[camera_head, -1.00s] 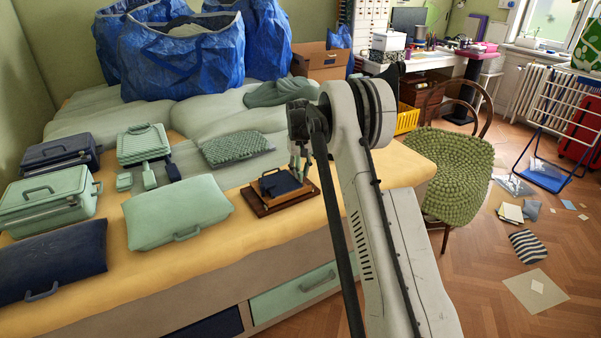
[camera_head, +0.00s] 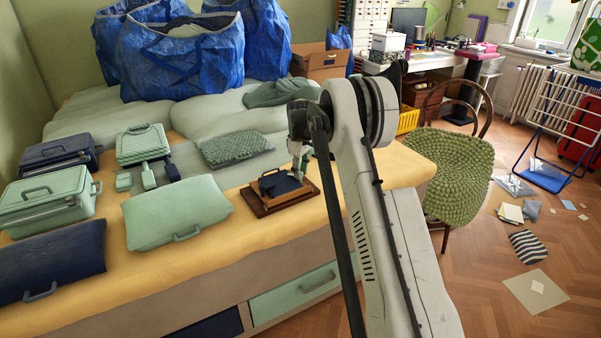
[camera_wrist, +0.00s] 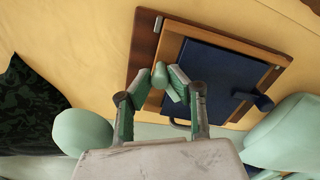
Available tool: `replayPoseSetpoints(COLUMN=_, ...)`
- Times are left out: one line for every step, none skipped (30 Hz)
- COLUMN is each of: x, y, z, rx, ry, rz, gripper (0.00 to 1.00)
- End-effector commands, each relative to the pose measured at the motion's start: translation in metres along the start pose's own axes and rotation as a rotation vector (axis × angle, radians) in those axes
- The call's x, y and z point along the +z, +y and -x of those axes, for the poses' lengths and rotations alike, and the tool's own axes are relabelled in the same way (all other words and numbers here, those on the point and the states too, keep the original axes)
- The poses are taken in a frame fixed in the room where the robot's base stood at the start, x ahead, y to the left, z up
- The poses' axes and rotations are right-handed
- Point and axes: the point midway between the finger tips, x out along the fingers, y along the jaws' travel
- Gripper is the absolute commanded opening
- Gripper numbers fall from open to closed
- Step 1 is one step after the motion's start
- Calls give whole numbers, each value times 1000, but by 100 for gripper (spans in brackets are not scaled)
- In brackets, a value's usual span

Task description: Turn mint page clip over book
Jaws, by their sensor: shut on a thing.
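The dark blue book (camera_head: 280,183) lies on a brown wooden stand (camera_head: 259,209) near the bed's front edge. In the wrist view the book (camera_wrist: 215,78) fills the middle right, with the wooden stand (camera_wrist: 141,48) around it. My gripper (camera_wrist: 160,78) is at the book's left side in that view, its fingers closed on the small mint page clip (camera_wrist: 160,72). The fingers hide part of the clip, and I cannot tell whether it touches the book. In the head view my gripper (camera_head: 299,173) is at the book's right side, partly behind my arm.
A mint case (camera_head: 178,210) lies left of the stand and a green knitted cushion (camera_head: 236,149) behind it. A dark navy knob-like piece (camera_wrist: 264,102) stands at the book's right edge in the wrist view. Blue bags (camera_head: 185,58) stand at the back.

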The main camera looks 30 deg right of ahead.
Motion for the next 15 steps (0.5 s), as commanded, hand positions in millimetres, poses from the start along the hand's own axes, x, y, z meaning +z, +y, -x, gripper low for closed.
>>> replayPoseSetpoints(x=0, y=-1, z=0, rx=-1, ry=2, rz=28, gripper=0)
replayPoseSetpoints(x=0, y=-1, z=0, rx=-1, ry=2, rz=46, gripper=0)
replayPoseSetpoints(x=0, y=-1, z=0, rx=-1, ry=3, rz=69, gripper=0)
replayPoseSetpoints(x=0, y=-1, z=0, rx=-1, ry=4, rz=87, gripper=0)
replayPoseSetpoints(x=0, y=-1, z=0, rx=-1, ry=4, rz=104, gripper=0)
replayPoseSetpoints(x=0, y=-1, z=0, rx=-1, ry=5, rz=127, gripper=0)
replayPoseSetpoints(x=0, y=-1, z=0, rx=-1, ry=6, rz=146, gripper=0)
replayPoseSetpoints(x=0, y=-1, z=0, rx=-1, ry=6, rz=162, gripper=0)
replayPoseSetpoints(x=0, y=-1, z=0, rx=-2, ry=7, rz=185, gripper=0)
replayPoseSetpoints(x=0, y=-1, z=0, rx=-2, ry=8, rz=202, gripper=0)
replayPoseSetpoints(x=0, y=-1, z=0, rx=-2, ry=8, rz=218, gripper=0)
replayPoseSetpoints(x=-1, y=-1, z=0, rx=-2, ry=9, rz=241, gripper=0)
replayPoseSetpoints(x=0, y=-1, z=0, rx=-2, ry=9, rz=256, gripper=0)
replayPoseSetpoints(x=0, y=-1, z=0, rx=-2, ry=10, rz=273, gripper=0)
replayPoseSetpoints(x=0, y=-1, z=0, rx=-2, ry=11, rz=294, gripper=0)
